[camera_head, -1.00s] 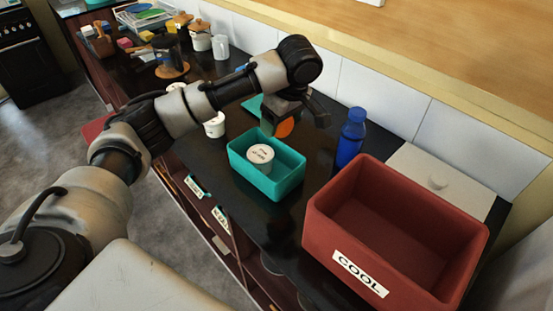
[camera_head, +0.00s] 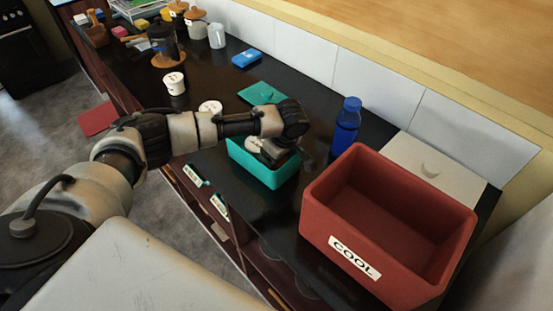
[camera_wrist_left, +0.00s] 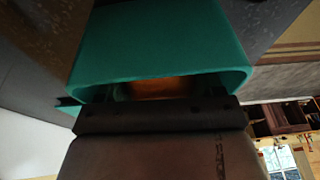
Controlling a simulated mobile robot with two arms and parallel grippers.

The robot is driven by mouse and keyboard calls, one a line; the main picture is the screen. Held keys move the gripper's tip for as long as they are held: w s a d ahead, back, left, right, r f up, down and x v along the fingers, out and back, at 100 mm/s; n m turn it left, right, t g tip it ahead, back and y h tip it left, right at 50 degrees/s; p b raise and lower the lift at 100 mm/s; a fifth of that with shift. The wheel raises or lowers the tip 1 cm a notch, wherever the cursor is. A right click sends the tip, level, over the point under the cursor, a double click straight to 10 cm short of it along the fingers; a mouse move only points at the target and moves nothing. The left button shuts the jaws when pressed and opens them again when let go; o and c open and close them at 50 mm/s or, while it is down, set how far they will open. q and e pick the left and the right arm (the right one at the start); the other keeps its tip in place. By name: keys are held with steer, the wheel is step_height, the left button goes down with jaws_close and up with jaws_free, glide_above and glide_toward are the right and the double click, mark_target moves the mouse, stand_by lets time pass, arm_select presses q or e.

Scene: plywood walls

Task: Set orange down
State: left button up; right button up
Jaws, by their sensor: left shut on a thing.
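The teal box (camera_head: 270,178) stands on the dark counter, and my left gripper (camera_head: 277,157) reaches down into it from above. The gripper is shut on the orange, which the head view hides behind the gripper. In the left wrist view the orange (camera_wrist_left: 160,88) shows as a dim strip at the gripper, beside the wall of the teal box (camera_wrist_left: 150,45). I cannot tell whether the orange touches the box floor. My right gripper is not in view.
A red bin marked COOL (camera_head: 385,235) stands to the right, with a blue bottle (camera_head: 346,127) behind it. White cups (camera_head: 174,83), a teal lid (camera_head: 263,93) and a blue item (camera_head: 246,58) are farther back. The back-middle counter has free room.

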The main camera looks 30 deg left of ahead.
mark_target(285, 159)
arm_select(q)
steer(key=shift+f, duration=0.85)
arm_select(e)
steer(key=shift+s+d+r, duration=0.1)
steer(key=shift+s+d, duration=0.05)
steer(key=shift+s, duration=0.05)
arm_select(q)
steer(key=shift+f, duration=0.15)
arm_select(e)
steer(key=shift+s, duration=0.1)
arm_select(q)
steer(key=o, duration=0.7)
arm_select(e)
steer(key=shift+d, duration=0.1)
arm_select(q)
steer(key=b+v, duration=0.1)
steer(key=v, duration=1)
steer(key=shift+w, duration=0.1)
steer(key=shift+d+r, duration=0.1)
steer(key=shift+r, duration=0.55)
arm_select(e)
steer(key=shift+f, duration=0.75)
